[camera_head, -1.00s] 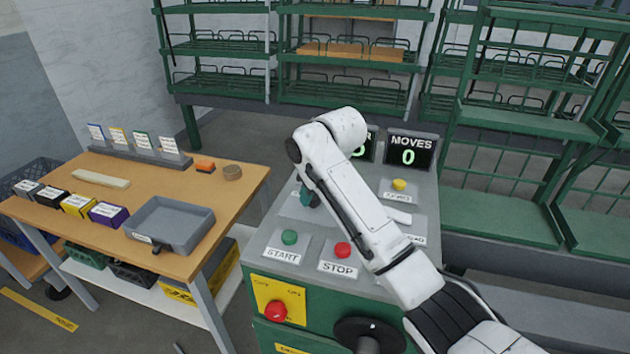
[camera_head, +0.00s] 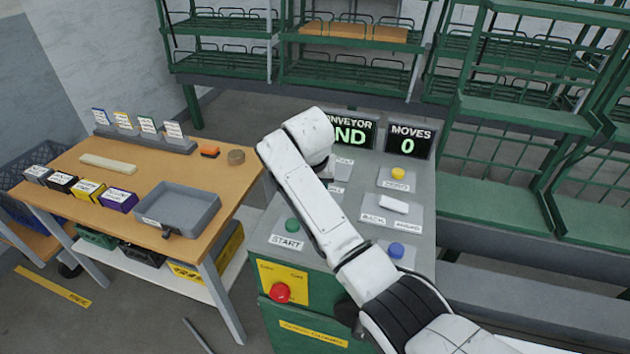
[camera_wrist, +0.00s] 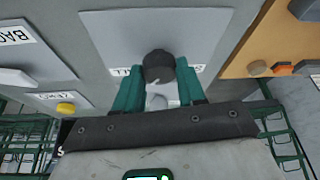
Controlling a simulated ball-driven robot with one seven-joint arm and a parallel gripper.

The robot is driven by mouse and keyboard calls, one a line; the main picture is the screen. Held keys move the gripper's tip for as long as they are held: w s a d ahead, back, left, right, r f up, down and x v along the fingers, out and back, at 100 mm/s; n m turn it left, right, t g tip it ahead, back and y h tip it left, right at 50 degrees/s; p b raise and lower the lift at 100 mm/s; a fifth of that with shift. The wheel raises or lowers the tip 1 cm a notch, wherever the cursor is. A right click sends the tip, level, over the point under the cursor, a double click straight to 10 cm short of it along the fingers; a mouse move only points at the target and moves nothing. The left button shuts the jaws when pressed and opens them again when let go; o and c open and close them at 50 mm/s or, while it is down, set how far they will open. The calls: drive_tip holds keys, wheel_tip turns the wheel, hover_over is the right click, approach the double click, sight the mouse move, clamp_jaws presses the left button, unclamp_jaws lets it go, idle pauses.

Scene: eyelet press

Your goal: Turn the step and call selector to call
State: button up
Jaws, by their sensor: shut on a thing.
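In the wrist view my gripper (camera_wrist: 160,90) has its two teal fingers shut on a dark round knob (camera_wrist: 159,66). The knob sits on a light grey plate (camera_wrist: 205,38) of the panel. A white label runs across the plate, but the fingers hide its middle, so I cannot read its words or confirm that this is the step and call selector. A pale piece shows between the fingers below the knob. In the head view my own arm hides the gripper and the knob.
The console has a green start button (camera_head: 292,225), a red knob (camera_head: 281,292) on a yellow plate, a yellow button (camera_head: 398,173), a white lever (camera_head: 394,205) and a blue button (camera_head: 396,250). A screen (camera_head: 408,144) reads MOVES 0. A table with a grey tray (camera_head: 178,208) stands left.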

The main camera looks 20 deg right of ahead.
idle(0.3)
drive_tip(key=o, duration=1)
drive_tip(key=shift+o, duration=0.2)
drive_tip(key=shift+r, duration=0.1)
drive_tip(key=b+v, duration=0.1)
drive_tip(key=v, duration=0.9)
drive_tip(key=shift+r, duration=0.3)
drive_tip(key=shift+a, duration=0.1)
